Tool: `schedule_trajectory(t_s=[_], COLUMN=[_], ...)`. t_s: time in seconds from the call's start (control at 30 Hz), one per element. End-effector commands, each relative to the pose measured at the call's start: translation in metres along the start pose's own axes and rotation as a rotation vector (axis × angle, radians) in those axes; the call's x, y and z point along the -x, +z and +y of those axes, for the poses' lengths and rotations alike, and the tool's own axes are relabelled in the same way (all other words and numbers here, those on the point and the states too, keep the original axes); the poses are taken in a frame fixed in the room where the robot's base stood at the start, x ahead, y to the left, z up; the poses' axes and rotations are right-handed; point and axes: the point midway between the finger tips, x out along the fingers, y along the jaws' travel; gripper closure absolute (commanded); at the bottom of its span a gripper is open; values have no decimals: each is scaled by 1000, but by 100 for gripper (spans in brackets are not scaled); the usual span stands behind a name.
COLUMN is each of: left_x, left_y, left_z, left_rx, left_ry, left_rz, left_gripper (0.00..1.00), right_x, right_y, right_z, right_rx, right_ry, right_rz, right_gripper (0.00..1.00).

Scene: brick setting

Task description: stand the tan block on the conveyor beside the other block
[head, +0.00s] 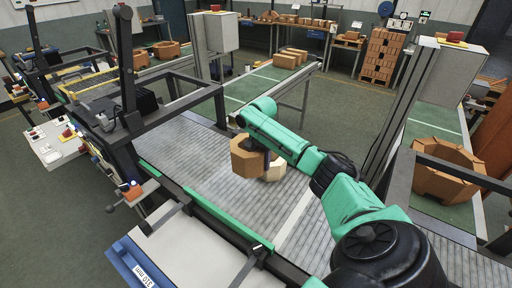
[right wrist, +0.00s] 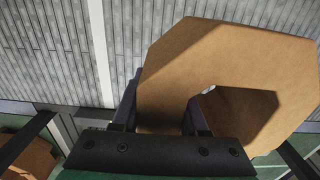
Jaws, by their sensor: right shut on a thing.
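In the head view an orange-tan block (head: 244,158) is at my right gripper (head: 266,157), over the grey slatted conveyor (head: 210,165). A paler cream-tan surface (head: 274,170) shows right beside it, partly behind the gripper. I cannot tell whether this is a second block or a brightly lit face of the same one. In the right wrist view the gripper's fingers (right wrist: 160,115) are shut on a large tan, many-sided block (right wrist: 215,55) with a hole through it. Whether its underside touches the conveyor is hidden. My left gripper is not in view.
A dark frame (head: 128,110) with a box on it stands along the conveyor's left side. A grey post with a box (head: 455,75) stands at right. A brown hollow block (head: 448,178) lies on a green surface at right. The conveyor's near stretch is clear.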

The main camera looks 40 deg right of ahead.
Motion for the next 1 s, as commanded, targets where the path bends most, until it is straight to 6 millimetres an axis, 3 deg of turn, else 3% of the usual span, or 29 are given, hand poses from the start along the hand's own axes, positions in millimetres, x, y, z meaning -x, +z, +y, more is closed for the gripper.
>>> schedule_trajectory(t_s=[0.2,0.23,0.4,0.5,0.67,0.9,1.0], left_x=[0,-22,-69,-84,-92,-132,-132], left_y=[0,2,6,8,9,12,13], left_z=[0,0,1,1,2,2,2], left_rx=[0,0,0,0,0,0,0], left_ry=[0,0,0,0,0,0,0], left_rz=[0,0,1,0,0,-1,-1], left_gripper=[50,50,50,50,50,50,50], right_x=[-59,-78,-119,-131,-138,-172,-171], right_y=[0,-1,-1,-1,0,-1,0], right_z=[-1,-1,-2,-2,-2,-1,-2], right_rx=[-2,-2,0,-1,-1,-2,-1], right_ry=[-2,-5,-7,-8,-7,-6,-7], right_rz=[1,3,4,4,4,4,4], right_gripper=[100,100,100,100,100,100,100])
